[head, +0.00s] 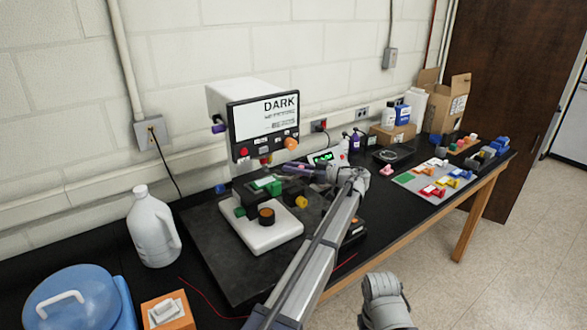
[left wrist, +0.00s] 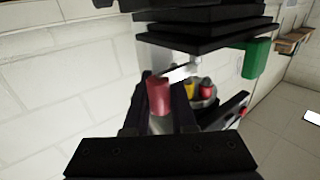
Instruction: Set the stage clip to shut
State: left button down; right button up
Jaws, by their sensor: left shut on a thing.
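The instrument with a "DARK" screen (head: 265,117) stands on a black mat, with a dark stage above a white base (head: 262,232). A green piece (head: 268,186) shows on the stage. My left gripper (head: 290,168) reaches in from the right side of the stage. In the left wrist view its black fingers (left wrist: 158,112) are shut on a red-capped piece (left wrist: 158,92). I cannot tell whether this piece is the stage clip, or how the clip stands. A green knob (left wrist: 256,58) is to its right.
A white jug (head: 153,228), a blue lidded container (head: 72,300) and an orange block (head: 167,312) stand at the left. A small device with a green display (head: 325,157) is behind my gripper. Colored parts lie on a mat (head: 410,180) at the right.

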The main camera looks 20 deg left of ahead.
dwell(0.4)
pick_arm(q)
jog(key=c, duration=0.7)
grip_release()
jog(key=shift+c, duration=0.2)
jog(key=d, duration=0.7)
jog(key=shift+s+d, duration=0.2)
jog(key=shift+d, duration=0.15)
